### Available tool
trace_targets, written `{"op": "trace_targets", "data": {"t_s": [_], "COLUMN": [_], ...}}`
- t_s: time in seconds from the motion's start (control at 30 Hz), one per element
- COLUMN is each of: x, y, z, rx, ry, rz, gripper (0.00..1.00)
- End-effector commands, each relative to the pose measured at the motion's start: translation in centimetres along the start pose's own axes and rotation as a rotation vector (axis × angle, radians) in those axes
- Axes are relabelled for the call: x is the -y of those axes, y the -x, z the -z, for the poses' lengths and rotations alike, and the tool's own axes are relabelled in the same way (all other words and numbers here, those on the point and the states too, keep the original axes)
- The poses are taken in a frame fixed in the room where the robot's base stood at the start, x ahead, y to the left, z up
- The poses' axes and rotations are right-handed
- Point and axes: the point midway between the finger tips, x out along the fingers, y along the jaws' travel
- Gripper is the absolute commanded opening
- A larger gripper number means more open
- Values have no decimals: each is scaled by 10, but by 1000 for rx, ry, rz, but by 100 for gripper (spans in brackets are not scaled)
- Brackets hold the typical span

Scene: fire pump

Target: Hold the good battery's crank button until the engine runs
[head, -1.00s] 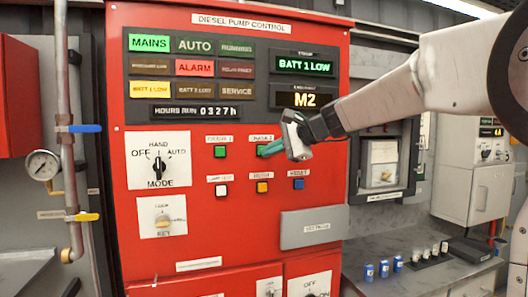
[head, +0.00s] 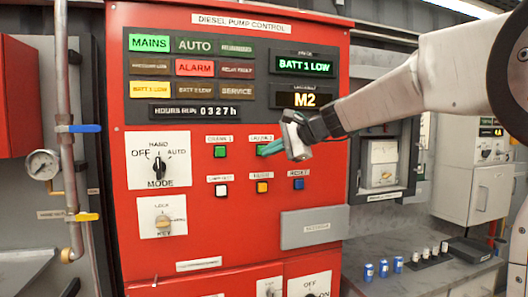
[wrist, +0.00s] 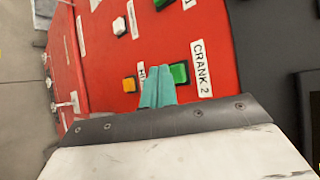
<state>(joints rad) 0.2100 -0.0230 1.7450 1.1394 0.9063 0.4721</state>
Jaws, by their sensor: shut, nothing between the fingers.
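The red diesel pump control panel (head: 240,240) faces me. Its green crank 1 button (head: 220,151) is clear of my arm. The green crank 2 button (wrist: 179,73) shows beside its "CRANK 2" label in the wrist view. My gripper (head: 262,153) is shut and empty, with its teal fingertips (wrist: 158,75) at the crank 2 button's edge. In the head view they mostly cover that button. I cannot tell whether they press it. The upper display (head: 304,65) reads BATT 1 LOW and the lower one (head: 305,99) reads M2. The running lamp (head: 237,47) is dark.
Below are white (head: 222,190), amber (head: 262,187) and blue (head: 299,184) buttons. The mode knob (head: 157,167) and key switch (head: 163,221) are on the left. A bench with small blue cans (head: 384,268) stands at right.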

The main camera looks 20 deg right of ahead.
Motion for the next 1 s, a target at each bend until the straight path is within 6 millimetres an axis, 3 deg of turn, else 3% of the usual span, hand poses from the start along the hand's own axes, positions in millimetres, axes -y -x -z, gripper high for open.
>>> {"op": "trace_targets", "data": {"t_s": [1.0], "x": [6], "y": [-9], "z": [6], "rx": [0], "ry": [0], "rz": [0], "gripper": [0]}}
